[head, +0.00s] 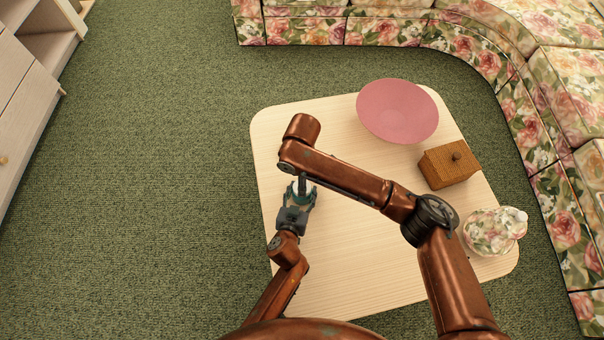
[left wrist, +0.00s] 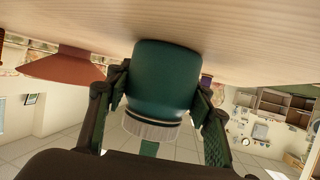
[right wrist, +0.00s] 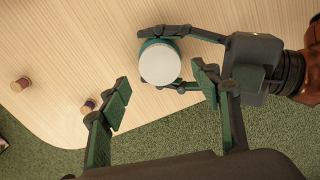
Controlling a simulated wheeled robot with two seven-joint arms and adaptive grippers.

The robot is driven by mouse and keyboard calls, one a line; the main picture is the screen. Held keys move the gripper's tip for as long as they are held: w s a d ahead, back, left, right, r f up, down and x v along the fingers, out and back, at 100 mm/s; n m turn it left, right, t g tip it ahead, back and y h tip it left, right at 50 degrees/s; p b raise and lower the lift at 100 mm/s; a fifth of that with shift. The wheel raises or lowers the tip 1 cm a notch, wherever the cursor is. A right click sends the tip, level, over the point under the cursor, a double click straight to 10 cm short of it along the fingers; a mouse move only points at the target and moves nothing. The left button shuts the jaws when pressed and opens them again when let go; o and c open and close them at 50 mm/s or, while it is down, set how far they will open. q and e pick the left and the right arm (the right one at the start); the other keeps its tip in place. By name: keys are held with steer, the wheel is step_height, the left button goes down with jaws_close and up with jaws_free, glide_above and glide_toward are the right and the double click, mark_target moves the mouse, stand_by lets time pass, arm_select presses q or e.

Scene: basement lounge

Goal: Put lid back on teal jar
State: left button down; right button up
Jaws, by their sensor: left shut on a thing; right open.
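The teal jar (left wrist: 165,75) appears upside down in the left wrist view, close to the tabletop. My left gripper (head: 299,192) is shut around its sides. In the right wrist view the jar shows a round white top (right wrist: 160,64); a pale ribbed band (left wrist: 150,128) circles that end in the left wrist view.
The pale wooden table (head: 350,270) holds a pink bowl (head: 398,108), a wooden box with a knob (head: 448,166) and a floral pot (head: 490,232). Two small cork-like pieces (right wrist: 20,85) (right wrist: 88,107) stand near a table edge. A floral sofa (head: 560,100) borders the right side.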

steer(key=shift+f, duration=2.2)
steer(key=shift+c, duration=0.5)
steer(key=c, duration=1.1)
steer(key=shift+m, duration=0.9)
steer(key=o, duration=1.3)
steer(key=shift+o, duration=0.2)
step_height(320, 180, up, 12)
